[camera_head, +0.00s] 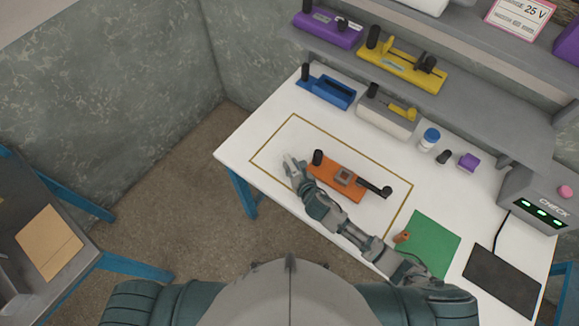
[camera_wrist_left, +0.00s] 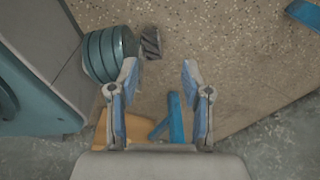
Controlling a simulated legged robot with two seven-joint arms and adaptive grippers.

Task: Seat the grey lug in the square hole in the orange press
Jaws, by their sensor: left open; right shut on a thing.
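The orange press (camera_head: 362,191) lies on the white table inside a thin brown outline. It has a black knob at its left end, a grey square-framed hole (camera_head: 343,177) in the middle and a black lever at its right end. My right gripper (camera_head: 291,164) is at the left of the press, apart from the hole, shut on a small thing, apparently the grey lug. The lug is too small and too covered by the fingers to make out. My left gripper (camera_wrist_left: 160,75) is open and empty over the floor in the left wrist view; the head view does not show it.
A green mat (camera_head: 432,244) with an orange peg (camera_head: 402,237) and a dark pad (camera_head: 502,281) lie at right. Blue (camera_head: 328,91) and grey-white (camera_head: 384,117) fixtures, a bottle (camera_head: 429,138) and a purple block (camera_head: 468,162) line the back. The CHECK box (camera_head: 543,200) stands far right.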

